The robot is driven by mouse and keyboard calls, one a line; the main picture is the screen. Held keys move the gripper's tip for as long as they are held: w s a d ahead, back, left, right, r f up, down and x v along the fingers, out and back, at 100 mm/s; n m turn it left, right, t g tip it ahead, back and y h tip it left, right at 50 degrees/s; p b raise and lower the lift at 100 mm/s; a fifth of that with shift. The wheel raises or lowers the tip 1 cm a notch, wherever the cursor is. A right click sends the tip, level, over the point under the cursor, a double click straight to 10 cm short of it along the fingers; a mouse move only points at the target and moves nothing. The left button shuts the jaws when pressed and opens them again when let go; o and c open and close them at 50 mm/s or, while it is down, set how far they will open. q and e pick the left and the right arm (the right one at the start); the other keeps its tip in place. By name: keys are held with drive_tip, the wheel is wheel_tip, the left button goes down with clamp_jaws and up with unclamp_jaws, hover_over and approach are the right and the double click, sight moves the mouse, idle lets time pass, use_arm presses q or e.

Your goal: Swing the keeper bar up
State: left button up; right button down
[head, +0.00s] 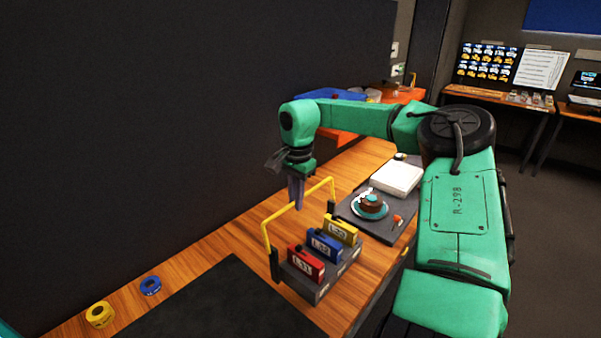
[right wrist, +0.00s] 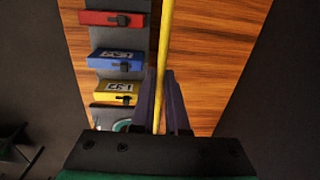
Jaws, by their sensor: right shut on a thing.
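The yellow keeper bar (head: 279,212) stands raised on two dark end posts at the rack (head: 308,288), on the wall side of the modules. Its legs rise from the posts, leaning slightly toward the wall. Red (head: 305,263), blue (head: 324,247) and yellow (head: 341,230) labelled modules sit in a row in the rack. My right gripper (head: 297,205) points down at the bar's top rail and is shut on it. In the right wrist view the bar (right wrist: 165,50) runs between the purple fingers (right wrist: 165,105). My left gripper is out of view.
A blue tape roll (head: 150,286) and a yellow one (head: 99,314) lie on the wooden bench near a black mat (head: 215,305). Beyond the rack, a dark tray (head: 375,224) holds a plate with a brown item (head: 371,204) and a white box (head: 397,178). A dark wall stands behind.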

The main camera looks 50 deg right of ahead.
drive_tip(key=shift+w+b, duration=0.3)
drive_tip(key=shift+w+r, duration=0.15)
drive_tip(key=shift+w, duration=0.2)
drive_tip(key=c, duration=0.9)
unclamp_jaws()
drive_tip(key=shift+w, duration=0.3)
drive_tip(key=shift+w+d+f, duration=0.15)
drive_tip(key=shift+w+f, duration=0.25)
